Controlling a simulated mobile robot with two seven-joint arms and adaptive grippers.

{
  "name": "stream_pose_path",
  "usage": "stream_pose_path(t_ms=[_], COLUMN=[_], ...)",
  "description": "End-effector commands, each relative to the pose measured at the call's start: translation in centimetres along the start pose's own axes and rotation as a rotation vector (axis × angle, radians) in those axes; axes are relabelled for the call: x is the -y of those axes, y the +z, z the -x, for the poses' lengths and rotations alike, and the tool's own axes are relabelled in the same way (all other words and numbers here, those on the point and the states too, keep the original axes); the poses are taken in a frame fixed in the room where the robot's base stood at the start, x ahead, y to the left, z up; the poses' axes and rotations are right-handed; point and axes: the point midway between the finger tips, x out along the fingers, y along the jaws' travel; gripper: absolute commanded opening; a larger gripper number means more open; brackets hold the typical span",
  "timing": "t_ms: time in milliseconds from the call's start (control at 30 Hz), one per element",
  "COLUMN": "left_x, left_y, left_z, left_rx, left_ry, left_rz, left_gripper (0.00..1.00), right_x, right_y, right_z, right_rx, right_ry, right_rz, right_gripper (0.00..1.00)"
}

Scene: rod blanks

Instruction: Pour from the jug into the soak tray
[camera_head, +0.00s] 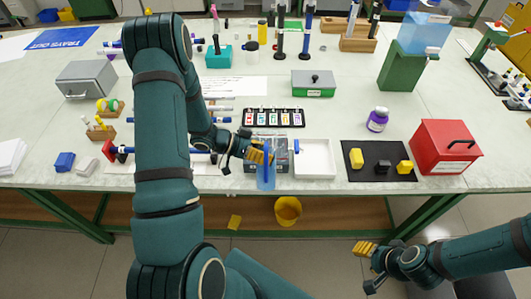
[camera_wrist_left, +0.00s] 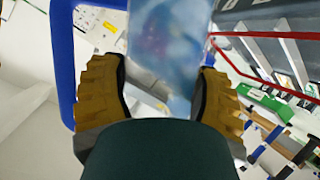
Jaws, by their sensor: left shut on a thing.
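A translucent blue jug (camera_head: 266,178) with a darker blue handle is held at the table's front edge. My left gripper (camera_head: 260,153) is shut on it. In the left wrist view the jug (camera_wrist_left: 165,45) sits between the two yellow finger pads, with its handle (camera_wrist_left: 64,65) to the left. A shallow white tray (camera_head: 314,160), which looks like the soak tray, lies just right of the jug. Any liquid level is not clear. My right gripper (camera_head: 366,266) is empty and open, low in front of the table.
A grey box (camera_head: 282,163) stands behind the jug. A black mat (camera_head: 377,174) with yellow and black blocks and a red toolbox (camera_head: 445,147) lie to the right. A rack of coloured cards (camera_head: 274,118) is behind. A yellow bucket (camera_head: 288,210) is below the table.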

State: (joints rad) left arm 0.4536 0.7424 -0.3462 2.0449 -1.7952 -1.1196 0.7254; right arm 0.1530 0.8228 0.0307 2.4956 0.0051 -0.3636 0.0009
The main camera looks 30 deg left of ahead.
Motion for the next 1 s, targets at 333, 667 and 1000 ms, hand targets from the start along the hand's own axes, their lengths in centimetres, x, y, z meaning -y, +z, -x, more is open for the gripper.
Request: stream_pose_path(t_ms=[333, 667, 1000], left_x=[-0.1, -0.3, -0.3], left_y=[-0.1, -0.1, 0.0], left_z=[0.1, 0.1, 0.1], left_rx=[0.001, 0.011, 0.012], left_ry=[0.005, 0.022, 0.023], left_rz=[0.010, 0.050, 0.053], left_gripper=[0.23, 0.23, 0.23], right_x=[0.1, 0.5, 0.5], right_y=[-0.1, -0.2, -0.2], right_z=[0.4, 1.4, 1.3], right_rx=[-0.001, -0.001, 0.000], right_ry=[0.000, 0.000, 0.000], right_rz=[0.000, 0.000, 0.000], right_gripper=[0.47, 0.47, 0.47])
